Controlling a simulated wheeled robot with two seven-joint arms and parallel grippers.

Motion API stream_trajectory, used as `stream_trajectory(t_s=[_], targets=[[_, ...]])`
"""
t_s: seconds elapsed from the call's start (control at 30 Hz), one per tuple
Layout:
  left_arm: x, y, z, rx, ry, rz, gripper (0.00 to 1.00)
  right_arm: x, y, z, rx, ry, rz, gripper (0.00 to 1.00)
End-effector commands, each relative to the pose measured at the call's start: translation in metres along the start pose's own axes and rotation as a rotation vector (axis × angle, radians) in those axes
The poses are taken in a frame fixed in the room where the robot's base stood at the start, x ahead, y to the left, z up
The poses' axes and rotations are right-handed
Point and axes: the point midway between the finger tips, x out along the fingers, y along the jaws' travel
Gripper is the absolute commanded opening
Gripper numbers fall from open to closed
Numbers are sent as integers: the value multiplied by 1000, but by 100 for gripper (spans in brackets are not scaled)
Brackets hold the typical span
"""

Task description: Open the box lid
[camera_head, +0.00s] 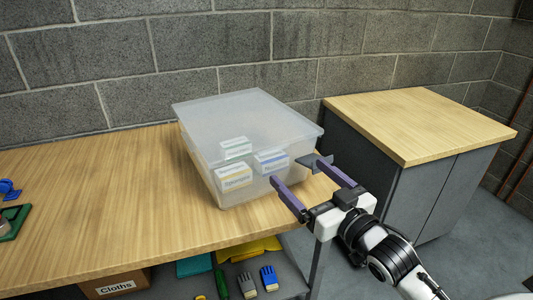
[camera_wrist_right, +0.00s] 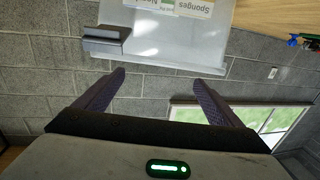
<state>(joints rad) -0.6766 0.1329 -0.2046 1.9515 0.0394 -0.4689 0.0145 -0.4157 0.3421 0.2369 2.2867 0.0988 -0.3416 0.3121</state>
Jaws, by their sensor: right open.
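A translucent plastic box (camera_head: 215,175) stands on the wooden table, with several white packs inside. Its pale lid (camera_head: 250,112) lies flat over the top and looks shut. A dark grey tab (camera_head: 314,162) sticks out at the box's right front side; it also shows in the right wrist view (camera_wrist_right: 104,40). My right gripper (camera_head: 296,174) is open and empty at that side, with its purple fingers pointing toward the box. In the right wrist view the fingertips (camera_wrist_right: 159,78) are apart, and the tab lies ahead of the left-hand finger. My left gripper is out of view.
The wooden table (camera_head: 90,210) is mostly clear left of the box. A grey cabinet with a wooden top (camera_head: 410,120) stands to the right. A block wall (camera_head: 180,55) is behind. A shelf below holds gloves (camera_head: 269,278) and a Cloths carton (camera_head: 115,286).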

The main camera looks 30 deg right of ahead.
Motion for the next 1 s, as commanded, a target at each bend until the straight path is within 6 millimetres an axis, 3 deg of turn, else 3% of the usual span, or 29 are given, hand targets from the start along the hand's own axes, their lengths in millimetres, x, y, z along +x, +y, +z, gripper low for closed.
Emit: stream_trajectory(t_s=[0.2, 0.5, 0.7, 1.0], targets=[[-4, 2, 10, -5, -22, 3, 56, 35, -1, -1, 0, 1, -3, 89], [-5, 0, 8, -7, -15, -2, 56, 83, -1, 1, 0, -3, -2, 89], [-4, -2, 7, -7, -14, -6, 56, 96, -2, 2, -1, -5, -3, 89], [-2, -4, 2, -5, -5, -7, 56, 97, -2, 2, -1, -5, -3, 86]])
